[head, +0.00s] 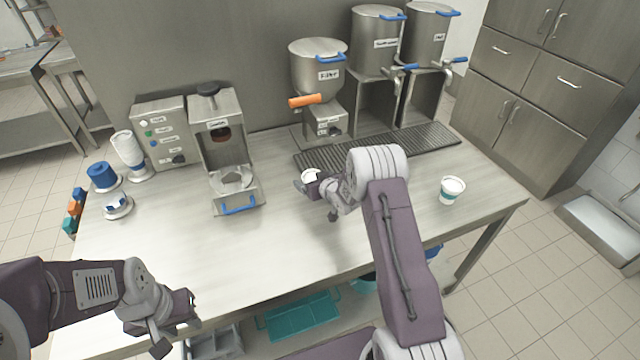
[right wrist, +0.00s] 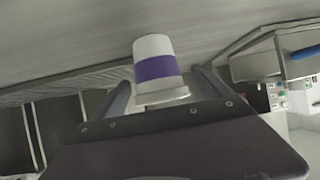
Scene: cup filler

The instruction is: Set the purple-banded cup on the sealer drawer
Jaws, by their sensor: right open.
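The purple-banded cup (right wrist: 155,70) stands between the two open fingers of my right gripper (right wrist: 160,90) in the right wrist view, which shows the scene upside down. In the head view my right gripper (head: 318,190) is low over the middle of the table, and the cup's white rim (head: 309,175) shows just beyond it; its band is hidden. The sealer (head: 217,125) stands to the left, its drawer (head: 220,207) pulled out at the front with a blue handle and a round holder. My left gripper (head: 175,327) is open and empty near the table's front left edge.
A teal-banded white cup (head: 452,190) stands on the right of the table. Dispensers (head: 318,70) and a drip grate (head: 425,140) are at the back. A cup stack (head: 128,150) and a blue roll (head: 102,176) are at left. The front middle of the table is clear.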

